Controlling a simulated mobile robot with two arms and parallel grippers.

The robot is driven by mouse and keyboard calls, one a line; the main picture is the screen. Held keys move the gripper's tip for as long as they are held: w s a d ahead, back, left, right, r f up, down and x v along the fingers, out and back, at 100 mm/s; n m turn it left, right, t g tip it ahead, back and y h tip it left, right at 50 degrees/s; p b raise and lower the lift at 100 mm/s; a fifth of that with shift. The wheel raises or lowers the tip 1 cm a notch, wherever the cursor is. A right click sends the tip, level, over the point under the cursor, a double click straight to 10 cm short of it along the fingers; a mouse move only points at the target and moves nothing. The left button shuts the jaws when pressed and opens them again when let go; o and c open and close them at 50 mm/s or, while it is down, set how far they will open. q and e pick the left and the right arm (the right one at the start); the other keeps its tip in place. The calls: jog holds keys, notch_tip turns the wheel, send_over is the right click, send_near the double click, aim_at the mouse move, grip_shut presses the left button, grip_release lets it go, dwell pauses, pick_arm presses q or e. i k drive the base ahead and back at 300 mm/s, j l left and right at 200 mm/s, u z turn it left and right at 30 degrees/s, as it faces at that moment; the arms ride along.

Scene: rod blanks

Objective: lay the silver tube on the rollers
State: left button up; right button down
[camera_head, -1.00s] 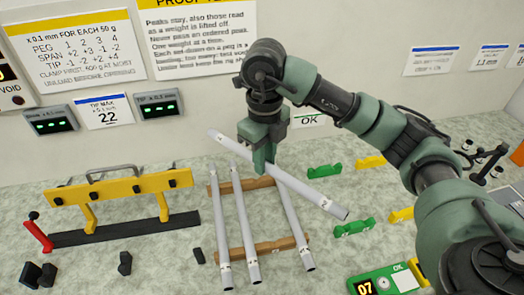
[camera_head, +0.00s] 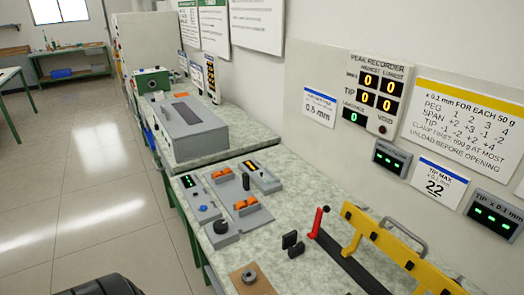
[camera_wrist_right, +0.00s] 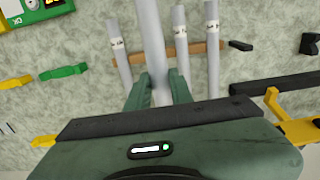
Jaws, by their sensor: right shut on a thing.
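In the right wrist view my right gripper (camera_wrist_right: 158,88) is shut on a silver tube (camera_wrist_right: 152,45), which runs up out of the frame between its fingers. The held tube appears above the other tubes and passes in front of the wooden rack bar (camera_wrist_right: 197,52). In the head view orange rollers sit in pairs on a grey roller stand, one pair at the back (camera_head: 222,173) and one nearer (camera_head: 246,205). Nothing lies on the rollers. My right gripper and the tube are outside the head view.
Several similar tubes (camera_wrist_right: 212,40) lie on the rack beside the held one. A grey box (camera_head: 187,128) stands behind the rollers. A black knob (camera_head: 221,227) and black blocks (camera_head: 292,243) stand near them. A yellow beam fixture (camera_head: 395,245) with a red post is at right.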

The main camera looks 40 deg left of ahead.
aim_at(234, 187)
jog(key=k+j+u, duration=0.1)
jog(key=j, duration=0.25)
jog(key=k+j+u, duration=0.1)
jog(key=j, duration=0.25)
jog(key=k+j+u, duration=0.1)
jog(key=k+j, duration=0.15)
jog(key=j, duration=0.15)
jog(key=i+j+u, duration=0.2)
jog(key=j, duration=0.25)
jog(key=i+j+u, duration=0.2)
jog(key=j, duration=0.25)
jog(key=i+j+u, duration=0.15)
jog(key=i+j, duration=0.2)
jog(key=i+l+u, duration=0.15)
jog(key=i, duration=0.35)
jog(key=i+l, duration=0.05)
jog(key=l, duration=0.05)
